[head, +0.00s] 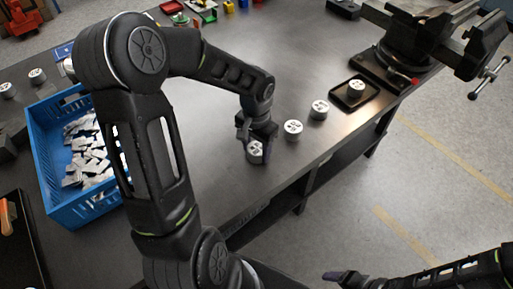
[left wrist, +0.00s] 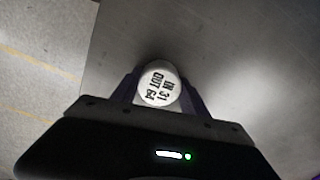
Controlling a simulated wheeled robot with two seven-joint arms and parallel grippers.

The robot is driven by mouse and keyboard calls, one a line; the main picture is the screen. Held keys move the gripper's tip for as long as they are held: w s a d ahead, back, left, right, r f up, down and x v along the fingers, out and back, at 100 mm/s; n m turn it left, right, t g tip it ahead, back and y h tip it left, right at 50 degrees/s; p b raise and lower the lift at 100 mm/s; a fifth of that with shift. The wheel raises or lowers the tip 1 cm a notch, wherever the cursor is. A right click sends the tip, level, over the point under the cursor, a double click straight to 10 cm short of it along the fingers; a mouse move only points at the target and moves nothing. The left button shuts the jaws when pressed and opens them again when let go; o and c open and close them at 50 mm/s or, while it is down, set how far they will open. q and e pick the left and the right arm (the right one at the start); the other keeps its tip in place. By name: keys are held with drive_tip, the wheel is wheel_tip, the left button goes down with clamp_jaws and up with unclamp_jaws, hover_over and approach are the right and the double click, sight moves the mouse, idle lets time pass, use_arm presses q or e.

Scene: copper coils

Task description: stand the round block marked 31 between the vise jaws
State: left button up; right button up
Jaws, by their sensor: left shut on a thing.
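A round white block (left wrist: 160,84) with dark print reading "IN 31" and "OUT 64" is between the fingers of my left gripper (left wrist: 160,92) in the left wrist view. In the head view the same block (head: 255,153) is at the fingertips of my left gripper (head: 256,146), upright near the table's front edge; the gripper is shut on it. I cannot tell whether it touches the table. The dark vise (head: 416,38) is at the top right, with its jaws apart. My right gripper (head: 338,276) is at the bottom right, away from the table; its opening is unclear.
Two round blocks stand to the right on the table, one nearer (head: 293,130) and one farther (head: 320,109). Another block (head: 356,88) sits on a small black tray (head: 343,102) by the vise. A blue crate (head: 88,203) of white pieces is at left.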

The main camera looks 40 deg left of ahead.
sight(257, 148)
use_arm(q)
drive_tip(key=o, duration=1.6)
wheel_tip(257, 148, up, 8)
drive_tip(key=shift+d+f+b, duration=0.15)
drive_tip(key=shift+b, duration=0.2)
